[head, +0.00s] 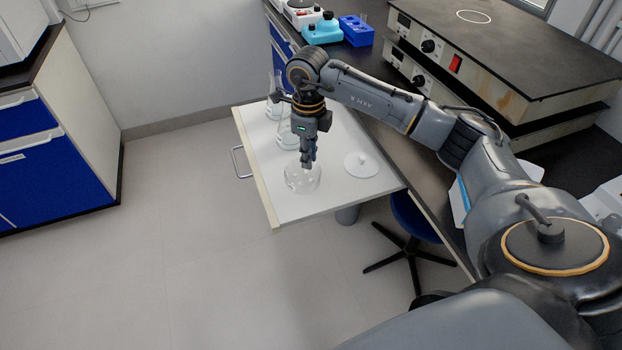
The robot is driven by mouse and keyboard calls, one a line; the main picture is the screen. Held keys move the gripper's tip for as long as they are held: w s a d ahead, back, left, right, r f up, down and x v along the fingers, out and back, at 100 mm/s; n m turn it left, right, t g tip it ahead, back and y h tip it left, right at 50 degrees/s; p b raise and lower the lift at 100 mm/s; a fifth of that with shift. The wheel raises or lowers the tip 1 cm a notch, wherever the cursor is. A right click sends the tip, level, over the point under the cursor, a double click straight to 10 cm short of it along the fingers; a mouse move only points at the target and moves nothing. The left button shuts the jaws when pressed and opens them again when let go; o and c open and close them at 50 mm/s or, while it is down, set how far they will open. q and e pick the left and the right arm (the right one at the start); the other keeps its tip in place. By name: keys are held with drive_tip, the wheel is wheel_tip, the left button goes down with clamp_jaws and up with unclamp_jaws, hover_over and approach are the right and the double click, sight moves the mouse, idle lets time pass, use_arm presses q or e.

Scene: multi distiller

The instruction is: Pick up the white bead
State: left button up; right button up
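My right gripper (307,163) points straight down over a clear round glass vessel (302,182) on a white tabletop (335,200). Its fingertips are at the vessel's mouth, seen end-on and small, so their opening and any grip do not show. I cannot make out a white bead; the vessel and fingers may hide it. A white round disc (361,165) with a small raised centre lies on the tabletop to the right of the vessel. My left gripper is not in view.
Clear glass flasks (288,136) stand behind the gripper on the same tabletop. A blue stool (412,215) stands below. The floor at left is clear.

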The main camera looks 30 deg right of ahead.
sight(311, 179)
drive_tip(key=f, duration=0.3)
drive_tip(key=f+p, duration=0.1)
drive_tip(key=shift+s+f, duration=0.35)
drive_tip(key=shift+f, duration=0.05)
drive_tip(key=shift+w+f, duration=0.1)
drive_tip(key=shift+f, duration=0.45)
drive_tip(key=c, duration=0.3)
